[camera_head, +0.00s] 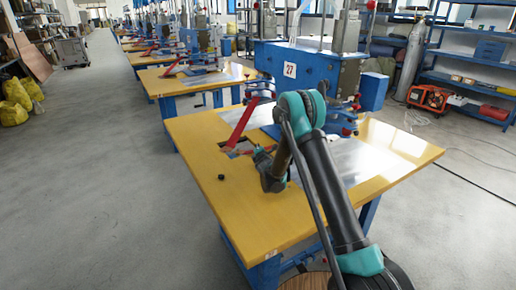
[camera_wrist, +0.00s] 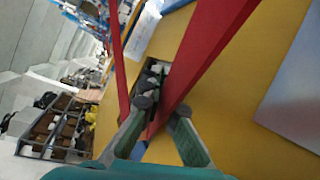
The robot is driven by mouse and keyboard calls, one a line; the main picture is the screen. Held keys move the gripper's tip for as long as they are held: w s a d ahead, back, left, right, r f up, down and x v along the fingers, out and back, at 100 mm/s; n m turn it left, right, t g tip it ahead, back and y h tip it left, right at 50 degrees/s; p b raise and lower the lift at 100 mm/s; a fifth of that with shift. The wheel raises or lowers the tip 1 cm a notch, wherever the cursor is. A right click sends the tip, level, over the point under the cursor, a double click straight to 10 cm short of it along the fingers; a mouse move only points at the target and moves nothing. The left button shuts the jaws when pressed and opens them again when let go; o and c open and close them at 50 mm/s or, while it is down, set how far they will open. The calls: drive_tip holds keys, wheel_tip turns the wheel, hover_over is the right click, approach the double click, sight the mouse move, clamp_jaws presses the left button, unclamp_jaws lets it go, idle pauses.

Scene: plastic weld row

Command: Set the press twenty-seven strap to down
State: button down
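Press twenty-seven (camera_head: 315,75) is the blue machine with the "27" label, standing on a yellow-topped table (camera_head: 215,205). Its red strap (camera_head: 242,122) slants upward from a slot in the table in the head view. In the wrist view the wide red strap (camera_wrist: 205,60) rises from lower middle to upper right. My gripper (camera_head: 258,151) is low over the table, by the strap's lower end. In the wrist view my gripper (camera_wrist: 163,108) has its fingers apart, with the strap's lower part showing between them. Whether they touch it is unclear.
A second, thinner red bar (camera_wrist: 119,70) runs along the left in the wrist view. A grey plate (camera_head: 370,158) covers the table's right part. A small black knob (camera_head: 221,177) sits on the bare left part. Other press tables (camera_head: 185,78) stand behind; the left floor is open.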

drive_tip(key=c, duration=1.8)
unclamp_jaws()
drive_tip(key=shift+d+f, duration=0.15)
drive_tip(key=shift+f, duration=0.05)
drive_tip(key=shift+o, duration=0.2)
drive_tip(key=shift+r, duration=0.15)
